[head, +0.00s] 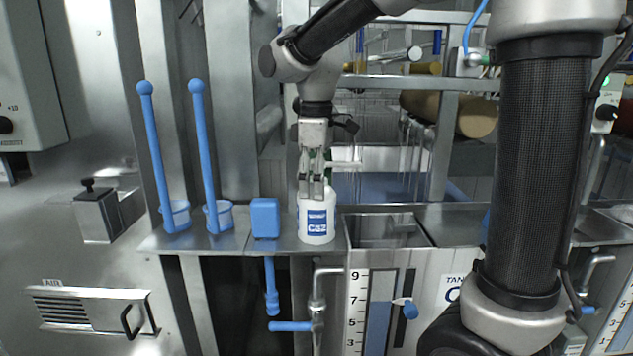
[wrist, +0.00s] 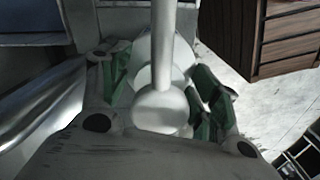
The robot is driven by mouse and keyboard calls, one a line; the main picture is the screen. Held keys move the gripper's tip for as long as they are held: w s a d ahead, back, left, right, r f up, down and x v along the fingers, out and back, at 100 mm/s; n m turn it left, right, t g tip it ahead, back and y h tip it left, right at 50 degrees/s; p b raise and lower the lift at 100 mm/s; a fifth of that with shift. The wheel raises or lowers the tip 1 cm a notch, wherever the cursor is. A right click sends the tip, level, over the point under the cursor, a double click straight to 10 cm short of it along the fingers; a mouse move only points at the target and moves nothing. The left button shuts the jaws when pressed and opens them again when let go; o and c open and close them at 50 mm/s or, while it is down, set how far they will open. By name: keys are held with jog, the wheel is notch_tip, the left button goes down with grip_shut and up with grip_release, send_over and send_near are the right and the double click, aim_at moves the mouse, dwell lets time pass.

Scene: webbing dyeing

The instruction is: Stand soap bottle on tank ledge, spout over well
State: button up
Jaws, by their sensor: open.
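The white soap bottle (head: 317,227) with a blue and white label stands upright on the steel tank ledge (head: 281,244), just left of the open well (head: 388,231). A pale spout (head: 347,164) points right from among the fingers, towards the well side. My gripper (head: 316,190) is directly above the bottle, pointing down, with its fingers around the bottle's top. In the wrist view, its open green-padded fingers (wrist: 160,82) lie on either side of the white bottle (wrist: 166,50). The grey pump head (wrist: 160,108) lies between them. Finger contact is hard to tell.
A blue block (head: 265,217) stands close left of the bottle. Two blue long-handled dippers (head: 205,150) stand farther left on the ledge. A tap (head: 317,300) and level gauge (head: 378,320) are on the front below. Steel frames and rollers stand behind.

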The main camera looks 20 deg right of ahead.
jog(key=shift+r, duration=0.1)
notch_tip(320, 180, up, 12)
jog(key=shift+r, duration=0.1)
jog(key=s+d+f+m+t, duration=0.2)
jog(key=s+d+f+m, duration=0.3)
jog(key=s, duration=0.4)
jog(key=s+d+f+m+t, duration=0.2)
jog(key=s+d+f+m, duration=0.4)
jog(key=s+d+f, duration=0.2)
jog(key=shift+s+d+f, duration=0.3)
jog(key=shift+s+d, duration=0.65)
jog(key=shift+s, duration=0.05)
